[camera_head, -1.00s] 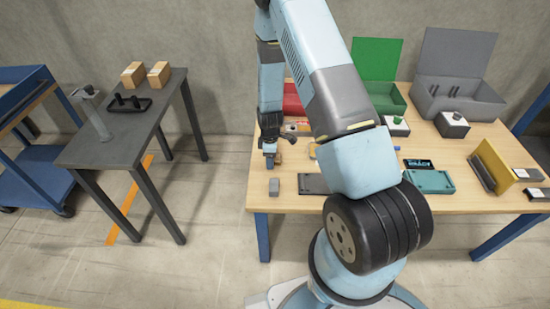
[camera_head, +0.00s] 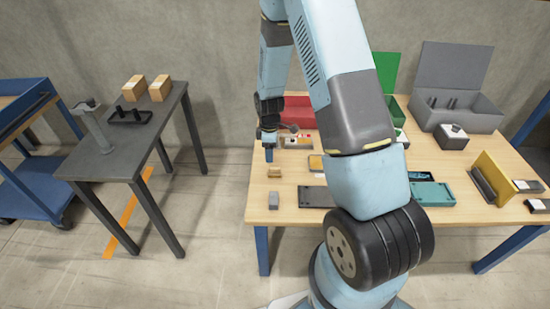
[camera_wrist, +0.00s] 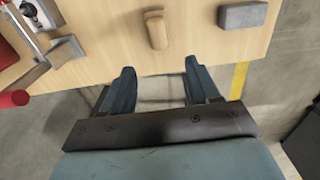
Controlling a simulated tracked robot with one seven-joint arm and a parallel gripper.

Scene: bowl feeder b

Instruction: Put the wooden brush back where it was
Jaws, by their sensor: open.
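The wooden brush (camera_head: 274,171) lies on the wooden table near its left edge, also in the wrist view (camera_wrist: 156,30) at the top middle. It looks like a small light-brown wooden piece. My gripper (camera_head: 269,152) is above and behind the brush in the head view, apart from it. In the wrist view my gripper (camera_wrist: 159,73) is open with nothing between its fingers, and the brush lies beyond the fingertips on the bare wood.
A grey block (camera_head: 273,200) lies in front of the brush. A red bin (camera_head: 296,107) and a small device (camera_head: 296,142) stand behind. A dark tray (camera_head: 315,197) lies to the right. A dark side table (camera_head: 105,160) stands left across a floor gap.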

